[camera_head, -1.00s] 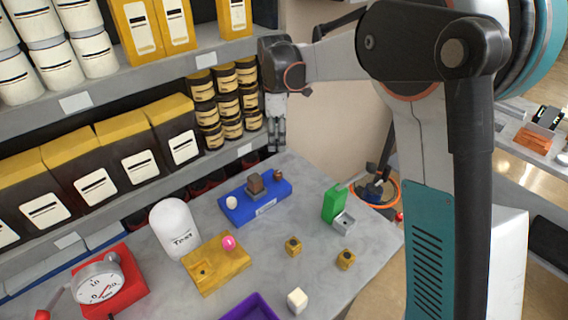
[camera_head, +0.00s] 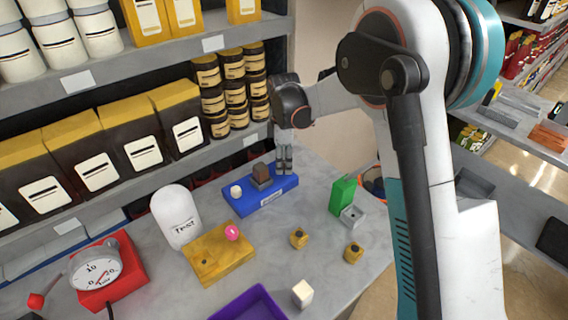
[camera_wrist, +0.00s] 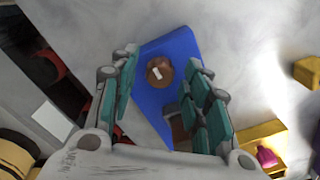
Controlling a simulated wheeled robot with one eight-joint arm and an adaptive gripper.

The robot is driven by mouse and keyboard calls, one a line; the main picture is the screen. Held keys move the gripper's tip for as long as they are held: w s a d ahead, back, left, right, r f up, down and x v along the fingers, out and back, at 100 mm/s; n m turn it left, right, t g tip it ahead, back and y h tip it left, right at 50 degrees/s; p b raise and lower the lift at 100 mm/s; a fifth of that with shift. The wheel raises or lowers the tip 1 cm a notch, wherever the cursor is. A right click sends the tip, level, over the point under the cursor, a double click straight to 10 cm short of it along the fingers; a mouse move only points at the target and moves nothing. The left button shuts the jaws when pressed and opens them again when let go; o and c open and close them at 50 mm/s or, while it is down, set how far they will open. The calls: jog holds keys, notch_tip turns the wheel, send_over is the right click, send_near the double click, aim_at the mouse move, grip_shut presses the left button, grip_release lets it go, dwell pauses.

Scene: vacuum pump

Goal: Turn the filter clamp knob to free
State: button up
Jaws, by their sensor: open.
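The blue base (camera_head: 243,206) stands on the table at the shelf's foot, with a brown block (camera_head: 261,171) in its middle and a white round part (camera_head: 236,191) at its left end. A round brown knob (camera_wrist: 160,74) with a pale bar mark sits at the base's other end, apparently the filter clamp knob. My gripper (camera_head: 285,171) points down over that end and hides the knob in the head view. In the wrist view my gripper (camera_wrist: 162,58) is open, with the knob between its fingers. Contact cannot be told.
A white tank (camera_head: 177,215), a yellow block with a pink knob (camera_head: 218,255), a red gauge (camera_head: 100,275) and a purple tray (camera_head: 250,304) stand nearer. Shelves with jars (camera_head: 234,93) rise close behind.

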jog(key=shift+f, duration=0.2)
grip_shut()
